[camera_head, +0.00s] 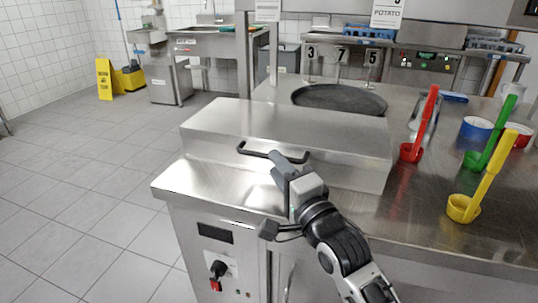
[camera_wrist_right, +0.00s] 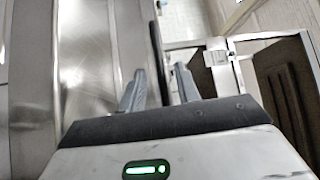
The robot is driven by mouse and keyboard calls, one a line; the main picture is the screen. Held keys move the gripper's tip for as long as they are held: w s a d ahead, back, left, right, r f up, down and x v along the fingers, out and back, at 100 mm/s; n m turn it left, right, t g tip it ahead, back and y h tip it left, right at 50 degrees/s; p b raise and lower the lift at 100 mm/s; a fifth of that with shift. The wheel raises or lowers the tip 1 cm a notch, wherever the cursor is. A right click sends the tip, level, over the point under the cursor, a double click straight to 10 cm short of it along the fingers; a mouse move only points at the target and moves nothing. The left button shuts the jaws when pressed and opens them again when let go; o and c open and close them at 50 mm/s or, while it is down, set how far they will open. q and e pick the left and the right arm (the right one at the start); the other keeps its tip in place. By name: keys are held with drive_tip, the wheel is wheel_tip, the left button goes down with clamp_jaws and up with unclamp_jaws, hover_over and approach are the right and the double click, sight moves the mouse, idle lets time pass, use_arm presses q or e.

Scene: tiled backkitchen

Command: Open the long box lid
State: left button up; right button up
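The long box lid (camera_head: 230,118) is a brushed steel cover on the counter in the head view, and it looks closed. A black bar handle (camera_head: 254,154) is on its front side. My right gripper (camera_head: 281,163) is at the right end of this handle, and its fingers hide part of it. In the right wrist view my gripper (camera_wrist_right: 160,84) has its two grey fingers apart. The dark handle bar (camera_wrist_right: 157,42) runs into the gap between them, apparently without contact on both sides. My left gripper is not in view.
Red, green and yellow ladles (camera_head: 484,181) stand on the counter to the right. A dark round plate (camera_head: 340,98) lies behind the lid. Number signs (camera_head: 342,55) stand further back. A control knob (camera_head: 217,269) is on the counter's front.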

drive_tip(key=x, duration=0.3)
drive_tip(key=shift+w+a+r, duration=0.1)
drive_tip(key=shift+w+a, duration=0.1)
drive_tip(key=shift+w, duration=0.15)
drive_tip(key=shift+w+a, duration=0.15)
drive_tip(key=shift+w, duration=0.1)
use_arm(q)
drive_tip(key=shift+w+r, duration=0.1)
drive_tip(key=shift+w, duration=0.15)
use_arm(e)
clamp_jaws()
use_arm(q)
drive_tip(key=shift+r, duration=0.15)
use_arm(e)
drive_tip(key=shift+w+r, duration=0.1)
